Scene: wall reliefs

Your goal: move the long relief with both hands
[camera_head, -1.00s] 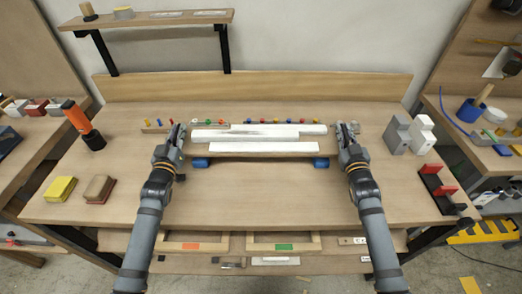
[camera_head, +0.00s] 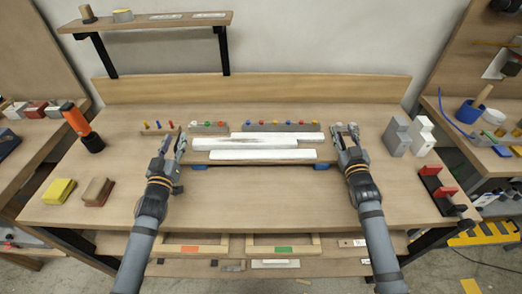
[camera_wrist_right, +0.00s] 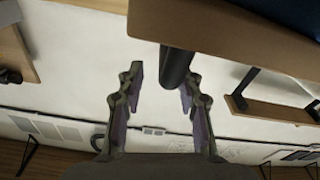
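The long relief (camera_head: 245,144) is a pale stepped panel, with white strips on a thin wooden board, lying crosswise at the middle of the workbench. Two blue supports, one at the left (camera_head: 199,167) and one at the right (camera_head: 321,166), show partly under its near edge. My left gripper (camera_head: 172,140) is beside its left end, fingers apart; whether it touches the board is unclear. My right gripper (camera_head: 346,131) is beside its right end with a small gap. In the right wrist view its fingers (camera_wrist_right: 160,95) are wide apart with nothing gripped.
Several coloured pegs (camera_head: 282,123) stand in racks behind the relief. Grey and white blocks (camera_head: 408,135) stand right of my right gripper. An orange-and-black tool (camera_head: 83,128) and yellow and brown blocks (camera_head: 80,191) are at left. The bench front (camera_head: 258,203) is clear.

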